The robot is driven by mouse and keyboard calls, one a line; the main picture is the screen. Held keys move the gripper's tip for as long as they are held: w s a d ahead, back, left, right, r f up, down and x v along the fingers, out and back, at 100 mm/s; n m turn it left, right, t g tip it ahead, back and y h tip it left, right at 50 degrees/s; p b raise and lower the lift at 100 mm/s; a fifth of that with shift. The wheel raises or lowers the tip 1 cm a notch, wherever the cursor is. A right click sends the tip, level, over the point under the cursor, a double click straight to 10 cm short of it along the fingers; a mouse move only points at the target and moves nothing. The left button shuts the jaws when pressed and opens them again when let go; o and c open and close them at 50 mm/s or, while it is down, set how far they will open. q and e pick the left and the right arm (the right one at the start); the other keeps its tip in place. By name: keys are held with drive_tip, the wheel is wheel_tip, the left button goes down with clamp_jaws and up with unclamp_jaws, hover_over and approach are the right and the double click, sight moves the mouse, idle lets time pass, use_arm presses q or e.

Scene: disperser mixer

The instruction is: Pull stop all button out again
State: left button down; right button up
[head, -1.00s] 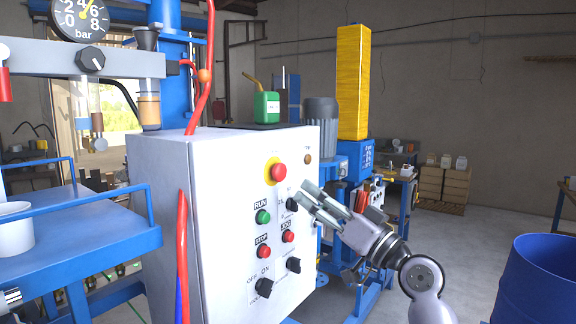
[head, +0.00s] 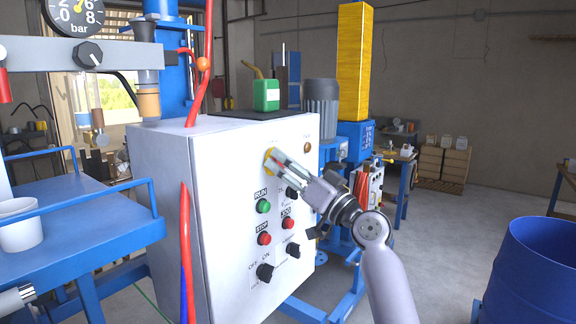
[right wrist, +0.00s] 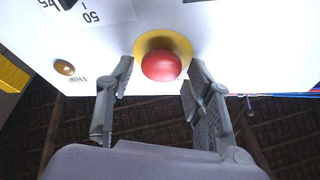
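The stop all button is a red mushroom head (right wrist: 161,65) on a yellow round base (head: 269,161), high on the front of the white control box (head: 222,167). My right gripper (head: 284,164) is at this button in the head view and hides most of the red head. In the right wrist view its two fingers (right wrist: 157,88) are open, one on each side below the button, with a gap between them and the red head. Whether the button is pressed in or out I cannot tell.
Below on the panel are a green RUN button (head: 263,206), a red STOP button (head: 264,239), another red button (head: 288,223) and black knobs (head: 265,272). A red hose (head: 186,250) runs along the box's left edge. A blue drum (head: 535,270) stands at right.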

clamp_jaws()
idle(0.3)
idle(0.3)
